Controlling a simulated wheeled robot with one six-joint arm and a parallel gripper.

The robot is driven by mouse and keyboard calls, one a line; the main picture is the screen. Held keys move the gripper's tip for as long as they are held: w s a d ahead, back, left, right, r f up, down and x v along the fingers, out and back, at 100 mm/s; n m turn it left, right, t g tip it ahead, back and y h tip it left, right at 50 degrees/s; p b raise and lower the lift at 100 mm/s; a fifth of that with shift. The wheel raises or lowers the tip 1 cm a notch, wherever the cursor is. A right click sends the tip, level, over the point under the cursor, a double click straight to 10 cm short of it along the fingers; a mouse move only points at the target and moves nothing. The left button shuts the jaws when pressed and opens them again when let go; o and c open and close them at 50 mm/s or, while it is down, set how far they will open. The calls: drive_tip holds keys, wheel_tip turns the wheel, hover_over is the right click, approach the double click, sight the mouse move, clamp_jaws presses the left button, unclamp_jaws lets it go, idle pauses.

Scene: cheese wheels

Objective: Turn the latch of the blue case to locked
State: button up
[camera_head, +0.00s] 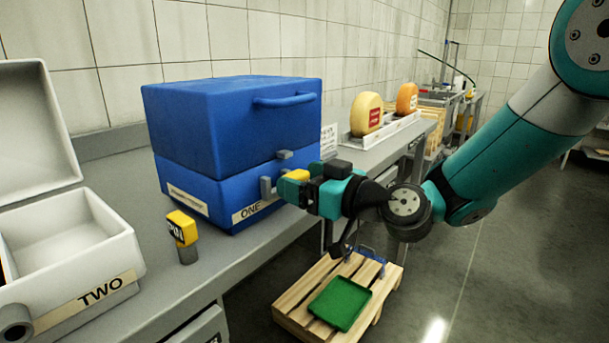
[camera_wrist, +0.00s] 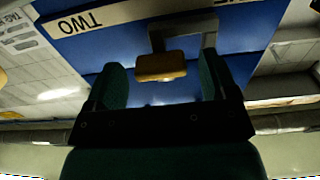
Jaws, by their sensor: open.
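The blue case (camera_head: 215,180) stands on the grey bench with its lid down. It has a handle on the lid and a label reading ONE (camera_head: 257,208) on its front. The latch has a yellow grip (camera_wrist: 160,67), which shows in the head view (camera_head: 297,175), and a grey bracket. My gripper (camera_wrist: 158,84) is open at the case front, with one finger on each side of the yellow grip. Contact is not clear. Part of the latch is hidden by my gripper in the head view.
An open white case (camera_head: 75,240) labelled TWO stands at the left. A yellow-topped grey post (camera_head: 183,235) is in front of the blue case. Cheese wheels (camera_head: 367,114) sit behind it to the right. A pallet (camera_head: 300,300) with a green tray (camera_head: 340,303) is on the floor.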

drive_tip(key=c, duration=0.9)
drive_tip(key=shift+c, duration=0.2)
drive_tip(key=shift+m, duration=0.4)
drive_tip(key=m, duration=0.8)
drive_tip(key=m+p, duration=0.2)
drive_tip(key=m, duration=0.3)
drive_tip(key=shift+r, duration=0.1)
drive_tip(key=shift+m+p, duration=0.8)
drive_tip(key=shift+m, duration=1.2)
